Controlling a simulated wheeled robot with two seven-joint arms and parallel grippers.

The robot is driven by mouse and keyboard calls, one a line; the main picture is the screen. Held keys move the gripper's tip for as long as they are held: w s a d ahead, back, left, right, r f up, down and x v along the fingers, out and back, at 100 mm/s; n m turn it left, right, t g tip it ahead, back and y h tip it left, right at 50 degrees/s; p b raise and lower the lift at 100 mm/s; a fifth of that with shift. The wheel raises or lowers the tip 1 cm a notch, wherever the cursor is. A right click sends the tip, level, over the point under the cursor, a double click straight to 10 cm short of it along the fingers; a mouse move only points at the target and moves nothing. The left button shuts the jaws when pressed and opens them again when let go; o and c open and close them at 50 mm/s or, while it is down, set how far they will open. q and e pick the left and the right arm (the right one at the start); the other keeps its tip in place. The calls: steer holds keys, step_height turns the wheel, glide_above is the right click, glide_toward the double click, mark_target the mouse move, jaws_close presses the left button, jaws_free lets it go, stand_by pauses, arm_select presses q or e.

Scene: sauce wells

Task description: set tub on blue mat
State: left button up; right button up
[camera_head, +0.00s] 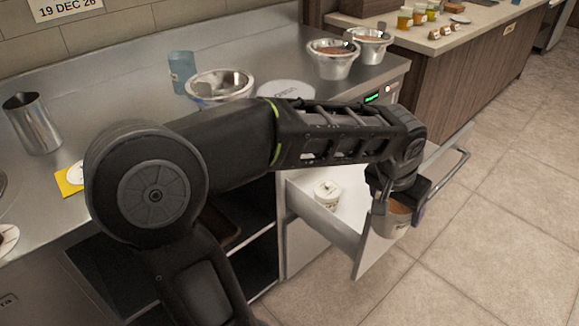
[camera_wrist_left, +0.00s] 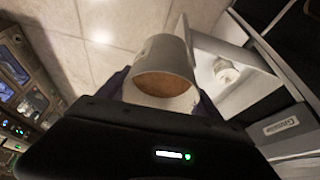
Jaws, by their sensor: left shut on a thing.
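A small grey-white tub (camera_head: 391,224) with orange-brown contents is held in my left gripper (camera_head: 398,209). The tub hangs upright beside the open drawer, near its front corner, above floor level. In the left wrist view the tub (camera_wrist_left: 166,55) sits between the two dark fingers of the left gripper (camera_wrist_left: 160,90), and its brown contents show. No blue mat can be made out in either view; my arm covers part of the counter. My right gripper is not in view.
The open drawer (camera_head: 357,238) holds a white lidded jar (camera_head: 327,194). On the steel counter (camera_head: 262,58) stand metal bowls (camera_head: 333,70), a blue cup (camera_head: 181,66) and a steel cup (camera_head: 34,128). A yellow card (camera_head: 64,184) lies at left. Tiled floor is clear at right.

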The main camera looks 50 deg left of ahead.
arm_select(q)
steer(key=w+d+f+m+b, duration=0.1)
steer(key=w+d+f+b, duration=0.7)
steer(key=f, duration=0.3)
steer(key=shift+w+d+f+m+h, duration=0.3)
steer(key=shift+w+d+f+m, duration=0.1)
steer(key=shift+w+d, duration=0.4)
steer(key=shift+r, duration=0.1)
